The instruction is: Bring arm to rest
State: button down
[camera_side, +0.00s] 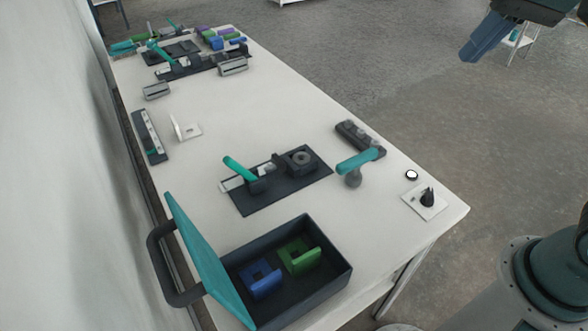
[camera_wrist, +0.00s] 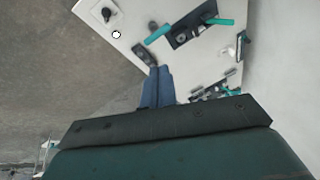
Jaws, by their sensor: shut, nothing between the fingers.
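My gripper (camera_side: 470,56) is at the upper right of the side view, in the air over the floor and off the table's right edge. Its blue fingers are together with nothing between them. In the wrist view the closed fingers (camera_wrist: 160,70) point toward the table edge. They overlap the near end of the dark block in the picture. The rest of my arm is mostly out of the side view.
The white table (camera_side: 290,110) holds an open dark box (camera_side: 340,270) with a teal lid, a dark fixture plate (camera_side: 300,185), a teal-handled lever (camera_side: 358,162) and a knob plate (camera_side: 425,203). More fixtures stand at the far end. A wall borders the left.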

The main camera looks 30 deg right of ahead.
jog(key=s+d+f+n+t+h, duration=0.1)
jog(key=s+d+f+n, duration=0.3)
jog(key=s+d+f, duration=0.2)
jog(key=shift+s+f, duration=0.9)
jog(key=shift+s, duration=0.2)
